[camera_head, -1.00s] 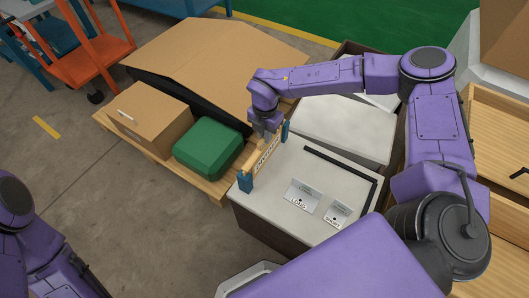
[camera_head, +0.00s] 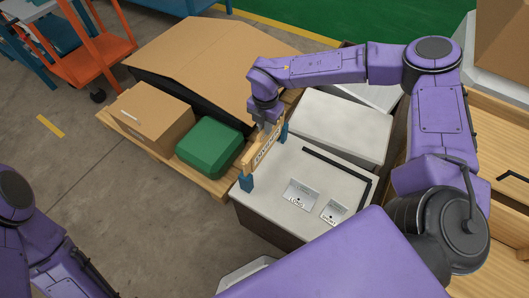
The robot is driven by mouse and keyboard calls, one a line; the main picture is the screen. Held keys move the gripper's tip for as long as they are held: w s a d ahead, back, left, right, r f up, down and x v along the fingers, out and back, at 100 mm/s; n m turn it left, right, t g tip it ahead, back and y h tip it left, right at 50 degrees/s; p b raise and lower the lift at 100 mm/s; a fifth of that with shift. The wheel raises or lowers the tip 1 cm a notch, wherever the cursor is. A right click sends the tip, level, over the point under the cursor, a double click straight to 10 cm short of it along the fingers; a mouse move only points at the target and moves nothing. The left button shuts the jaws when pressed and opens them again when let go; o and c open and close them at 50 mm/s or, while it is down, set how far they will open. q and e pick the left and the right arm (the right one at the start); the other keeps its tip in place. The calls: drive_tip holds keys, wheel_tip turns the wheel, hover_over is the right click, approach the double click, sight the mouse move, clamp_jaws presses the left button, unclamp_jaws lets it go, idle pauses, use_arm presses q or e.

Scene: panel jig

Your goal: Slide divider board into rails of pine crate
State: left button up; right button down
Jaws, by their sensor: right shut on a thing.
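The divider board (camera_head: 263,151) is a narrow wooden board with dark lettering, standing on edge between two blue posts at the left edge of a white-topped table (camera_head: 322,205). The near blue post (camera_head: 246,183) and far blue post (camera_head: 283,132) are at its ends. My right gripper (camera_head: 270,124) reaches down from above and is shut on the board's top edge. Whether the board's lower edge touches the table is too small to tell. My left arm shows at the lower left, but its gripper is out of view. I cannot tell for certain which wooden piece is the pine crate.
Two metal plates (camera_head: 300,194) and a black strip (camera_head: 337,171) lie on the white top. A pallet at left carries cardboard boxes (camera_head: 152,117) and a green case (camera_head: 209,147). Pale wooden structures (camera_head: 495,120) stand at the right edge.

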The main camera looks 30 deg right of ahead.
drive_tip(key=shift+r+p, duration=1.55)
drive_tip(key=shift+r, duration=0.7)
